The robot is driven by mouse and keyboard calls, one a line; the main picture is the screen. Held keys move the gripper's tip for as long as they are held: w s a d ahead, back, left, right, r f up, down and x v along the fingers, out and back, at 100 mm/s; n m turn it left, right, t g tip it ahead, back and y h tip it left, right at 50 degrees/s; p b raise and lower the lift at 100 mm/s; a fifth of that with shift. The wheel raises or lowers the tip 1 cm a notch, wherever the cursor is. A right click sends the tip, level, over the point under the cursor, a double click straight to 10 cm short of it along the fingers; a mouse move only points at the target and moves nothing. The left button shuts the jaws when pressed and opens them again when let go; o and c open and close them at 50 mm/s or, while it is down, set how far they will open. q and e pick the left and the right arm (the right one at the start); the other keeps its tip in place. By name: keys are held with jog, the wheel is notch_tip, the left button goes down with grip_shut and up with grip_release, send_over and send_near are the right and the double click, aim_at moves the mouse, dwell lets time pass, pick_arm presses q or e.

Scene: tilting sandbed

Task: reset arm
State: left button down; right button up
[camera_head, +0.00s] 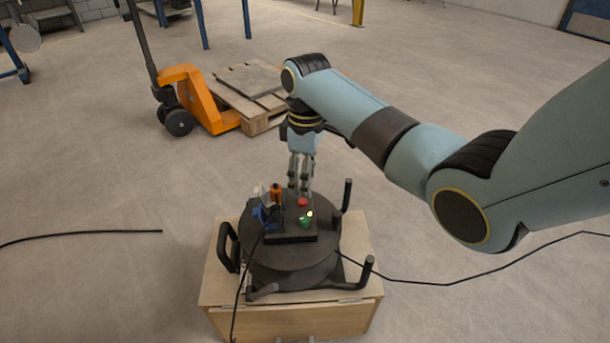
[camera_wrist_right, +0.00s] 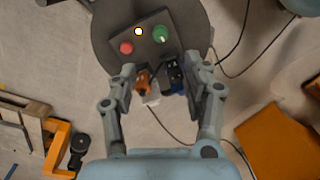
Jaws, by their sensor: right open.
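My right arm comes in from the right in the head view. Its gripper (camera_head: 300,188) points down over the far side of a black control box (camera_head: 290,238). In the right wrist view its two fingers (camera_wrist_right: 160,70) are spread apart, with nothing clamped between them. An orange part (camera_wrist_right: 144,82) and a dark blue part (camera_wrist_right: 175,78) show between the fingers, below the box's edge; I cannot tell how far beneath the fingertips they are. My left gripper is not in view.
The control box sits on a round black drum (camera_head: 290,265) with upright handles, on a wooden crate (camera_head: 290,315). Black cables run from it across the floor. An orange pallet truck (camera_head: 195,95) and a wooden pallet (camera_head: 250,115) stand behind left. The floor at left is mostly clear.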

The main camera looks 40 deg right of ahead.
jog(key=shift+s+f, duration=0.1)
jog(key=s+f+m+p, duration=0.1)
jog(key=s+f+m, duration=0.1)
jog(key=s+f, duration=0.8)
jog(key=s+f+m, duration=0.2)
jog(key=s+f, duration=0.8)
jog(key=s, duration=1.3)
jog(key=s+f+m+h+p, duration=0.1)
jog(key=s+f+m, duration=0.1)
jog(key=s+f, duration=0.8)
jog(key=shift+s+a+m+p, duration=0.15)
jog(key=shift+s+m+p, duration=0.25)
jog(key=shift+s, duration=3.2)
